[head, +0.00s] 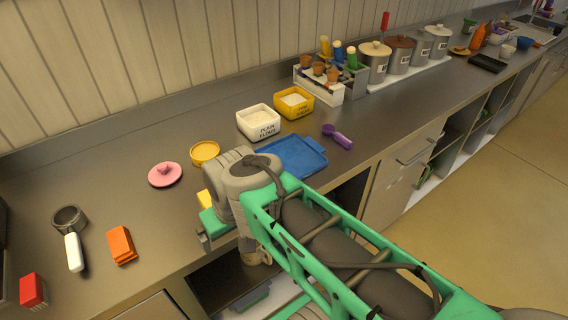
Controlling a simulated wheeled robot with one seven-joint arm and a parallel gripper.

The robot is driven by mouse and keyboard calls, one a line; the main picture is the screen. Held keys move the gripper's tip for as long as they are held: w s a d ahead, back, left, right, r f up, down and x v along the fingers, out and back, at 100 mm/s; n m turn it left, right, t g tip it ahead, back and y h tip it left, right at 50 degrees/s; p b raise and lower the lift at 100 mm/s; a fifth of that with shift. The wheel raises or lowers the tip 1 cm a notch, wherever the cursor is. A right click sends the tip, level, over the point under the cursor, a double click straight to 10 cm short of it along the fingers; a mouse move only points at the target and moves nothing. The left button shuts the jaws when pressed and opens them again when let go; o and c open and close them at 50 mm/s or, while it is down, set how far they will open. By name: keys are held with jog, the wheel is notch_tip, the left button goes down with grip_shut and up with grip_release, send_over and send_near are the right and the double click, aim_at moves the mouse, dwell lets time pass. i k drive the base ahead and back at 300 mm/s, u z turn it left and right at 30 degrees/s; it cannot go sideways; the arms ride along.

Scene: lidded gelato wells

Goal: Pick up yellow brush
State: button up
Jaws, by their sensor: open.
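A small yellow block-like piece (205,199), which looks like part of the yellow brush, shows on the steel counter just left of my wrist. The rest of it is hidden behind my arm. My gripper (208,232) is beside this yellow piece, over the front edge of the counter, on the near side of it. Its jaws are open; its fingertips are hard to make out. I cannot tell whether it touches the yellow piece.
An orange brush (122,245), a red brush (33,290), a white-handled tool (73,252) and a pink lid (165,174) lie to the left. A yellow round dish (204,153) is behind. A blue tray (296,157) and purple scoop (338,136) are right.

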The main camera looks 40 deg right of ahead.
aim_at(204, 198)
jog(key=u, duration=0.4)
jog(key=k, duration=0.5)
jog(key=u, duration=1.1)
jog(key=i, duration=0.85)
jog(key=u, duration=0.5)
